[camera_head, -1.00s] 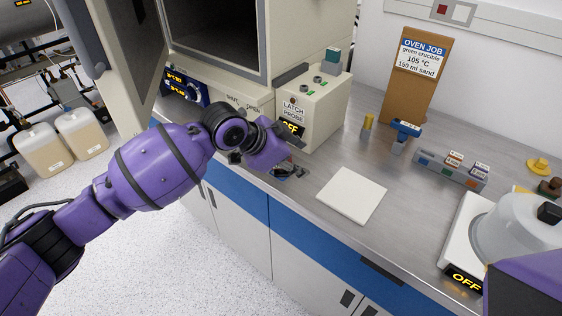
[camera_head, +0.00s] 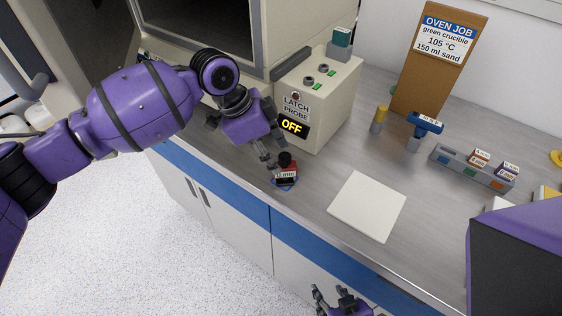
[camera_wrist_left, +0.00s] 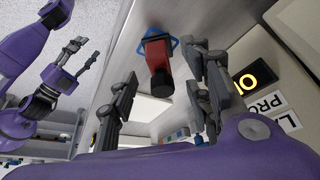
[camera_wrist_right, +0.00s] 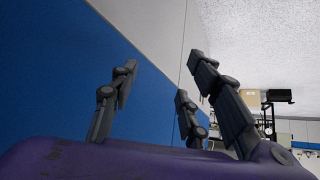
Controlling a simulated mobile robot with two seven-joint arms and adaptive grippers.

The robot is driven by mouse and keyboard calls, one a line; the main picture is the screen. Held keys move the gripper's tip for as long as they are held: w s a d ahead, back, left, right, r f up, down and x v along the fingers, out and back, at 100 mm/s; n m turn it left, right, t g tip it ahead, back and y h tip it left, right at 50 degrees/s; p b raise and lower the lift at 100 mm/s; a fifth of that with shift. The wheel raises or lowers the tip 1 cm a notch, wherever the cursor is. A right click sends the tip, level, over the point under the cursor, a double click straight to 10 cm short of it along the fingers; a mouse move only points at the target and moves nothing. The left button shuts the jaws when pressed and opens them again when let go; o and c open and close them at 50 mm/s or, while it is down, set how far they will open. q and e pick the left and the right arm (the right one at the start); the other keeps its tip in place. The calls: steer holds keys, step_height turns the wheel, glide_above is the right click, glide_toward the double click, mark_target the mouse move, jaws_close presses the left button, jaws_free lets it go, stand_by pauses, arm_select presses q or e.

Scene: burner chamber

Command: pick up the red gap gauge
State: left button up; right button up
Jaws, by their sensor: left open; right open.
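The red gap gauge (camera_head: 287,171) stands on the bench near its front edge, with a black knob on top, a white label and a blue piece at its base. In the left wrist view, the gauge (camera_wrist_left: 158,56) appears between the spread fingers, beyond them. My left gripper (camera_head: 268,155) is open, its fingers just beside the gauge; contact cannot be told from the head view. My right gripper (camera_head: 332,297) is open and empty, low in front of the cabinets. Its wrist view shows its spread fingers (camera_wrist_right: 162,72) before a blue panel.
The latch probe box (camera_head: 317,105), reading OFF, stands close behind the gauge. A white pad (camera_head: 367,206) lies to its right. Further right are a blue-topped tool (camera_head: 425,125), a yellow-topped post (camera_head: 379,118) and a grey rack (camera_head: 460,166) with small labelled blocks.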

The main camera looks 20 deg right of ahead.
mark_target(285, 166)
arm_select(q)
steer(key=shift+s+d+f, duration=0.25)
steer(key=shift+s+f, duration=0.05)
steer(key=shift+f, duration=0.2)
steer(key=shift+s+d+f, duration=0.1)
steer(key=shift+d+f, duration=0.15)
steer(key=b+x, duration=0.2)
steer(key=x, duration=0.1)
steer(key=shift+d+r, duration=0.1)
steer(key=shift+d, duration=0.05)
steer(key=shift+d+f, duration=0.3)
steer(key=shift+f, duration=0.25)
steer(key=shift+r, duration=0.15)
steer(key=shift+w, duration=0.2)
steer(key=c, duration=0.5)
jaws_close()
arm_select(e)
steer(key=shift+s+d+f, duration=0.25)
steer(key=shift+f, duration=0.35)
steer(key=shift+s+d+f, duration=0.2)
steer(key=shift+d+f, duration=0.05)
steer(key=shift+f, duration=0.3)
